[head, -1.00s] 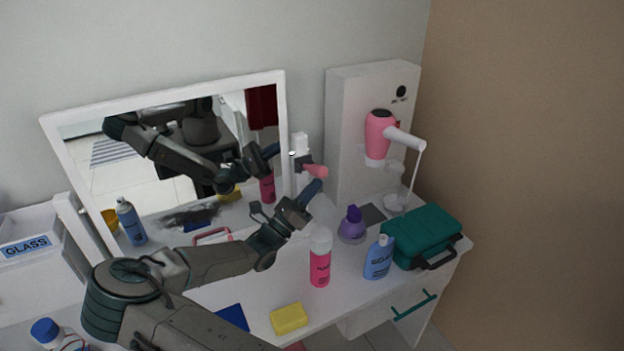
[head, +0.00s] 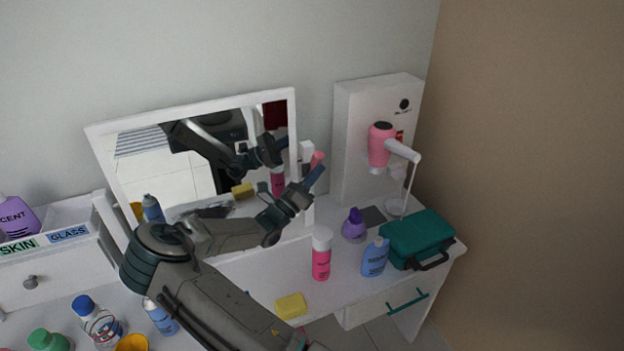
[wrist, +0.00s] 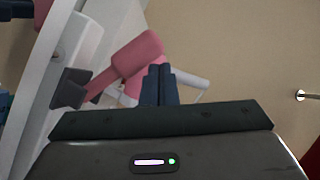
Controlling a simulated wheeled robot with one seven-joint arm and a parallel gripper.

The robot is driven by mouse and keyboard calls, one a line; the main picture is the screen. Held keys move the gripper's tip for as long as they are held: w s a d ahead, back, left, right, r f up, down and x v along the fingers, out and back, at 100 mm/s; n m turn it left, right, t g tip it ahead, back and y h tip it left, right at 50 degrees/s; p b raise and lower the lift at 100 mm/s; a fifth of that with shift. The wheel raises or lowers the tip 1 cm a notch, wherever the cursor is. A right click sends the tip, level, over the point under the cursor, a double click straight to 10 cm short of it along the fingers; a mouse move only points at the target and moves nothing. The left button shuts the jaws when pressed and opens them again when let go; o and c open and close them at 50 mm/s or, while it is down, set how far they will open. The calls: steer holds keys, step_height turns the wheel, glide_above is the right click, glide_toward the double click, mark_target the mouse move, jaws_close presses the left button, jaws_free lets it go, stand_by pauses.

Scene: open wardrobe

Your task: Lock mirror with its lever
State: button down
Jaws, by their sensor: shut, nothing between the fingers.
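The mirror (head: 185,175) has a white rectangular frame and stands tilted on the white table. Its pink lever (head: 317,158) sits on a white post at the mirror's right edge and points upward in the head view. In the wrist view the lever (wrist: 130,58) slants up from a dark grey mount (wrist: 70,88). My gripper (head: 319,167) is shut and empty, with its dark blue fingers right by the lever. In the wrist view the fingertips (wrist: 160,69) are just right of the lever's pink end; I cannot tell whether they touch it.
A pink hair dryer (head: 381,145) hangs on a white panel behind and right. A pink spray can (head: 321,256), purple bottle (head: 354,224), blue bottle (head: 375,258), teal case (head: 418,238) and yellow sponge (head: 291,306) stand on the table. Several bottles are at lower left.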

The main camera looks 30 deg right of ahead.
steer(key=shift+w+a+r, duration=0.2)
steer(key=shift+w+r, duration=0.1)
stand_by(0.4)
steer(key=s+a+f+p, duration=0.1)
steer(key=s+a, duration=0.3)
steer(key=a, duration=0.4)
steer(key=shift+s+a+f, duration=0.25)
steer(key=shift+s+f, duration=0.1)
steer(key=shift+f, duration=0.45)
steer(key=shift+s+d, duration=0.1)
